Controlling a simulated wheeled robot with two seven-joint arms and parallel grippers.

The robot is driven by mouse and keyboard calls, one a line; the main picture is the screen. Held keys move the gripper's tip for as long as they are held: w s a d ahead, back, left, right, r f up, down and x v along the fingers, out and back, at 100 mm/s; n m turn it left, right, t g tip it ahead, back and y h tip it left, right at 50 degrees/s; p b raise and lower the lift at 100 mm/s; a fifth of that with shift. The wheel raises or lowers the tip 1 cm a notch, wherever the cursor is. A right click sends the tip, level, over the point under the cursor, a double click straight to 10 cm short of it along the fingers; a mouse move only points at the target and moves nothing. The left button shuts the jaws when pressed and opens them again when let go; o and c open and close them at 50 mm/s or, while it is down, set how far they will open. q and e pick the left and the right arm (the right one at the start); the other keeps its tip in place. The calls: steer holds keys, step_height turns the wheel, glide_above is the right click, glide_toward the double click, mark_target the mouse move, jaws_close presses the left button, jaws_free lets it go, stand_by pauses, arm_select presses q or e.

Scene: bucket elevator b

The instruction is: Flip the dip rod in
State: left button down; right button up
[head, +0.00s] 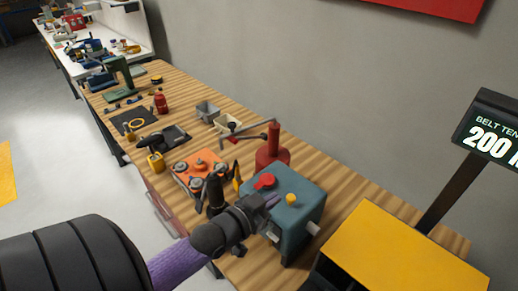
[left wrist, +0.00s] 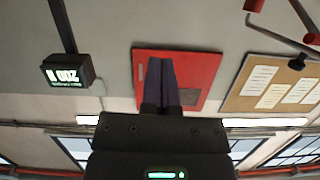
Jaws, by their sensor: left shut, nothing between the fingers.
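A teal box (head: 294,232) stands on the wooden bench, with a red cap (head: 265,181) and a yellow knob (head: 291,198) on top and a pale stub (head: 312,228) on its side. I cannot tell for sure which part is the dip rod; the yellow knob may be its head. My left gripper (head: 271,200) is at the left of the box top, close to the red cap and yellow knob; whether it touches the box is unclear. In the left wrist view its fingers (left wrist: 162,82) are together with nothing between them. My right gripper is out of view.
A red post with a jointed arm (head: 273,150) stands behind the box. An orange plate with several grey knobs (head: 199,171) lies left. A yellow-topped stand (head: 400,245) and a display (head: 490,130) reading 200 are at right. A red wall panel (left wrist: 205,70) shows in the wrist view.

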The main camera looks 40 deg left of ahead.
arm_select(q)
steer(key=shift+v, duration=1.9)
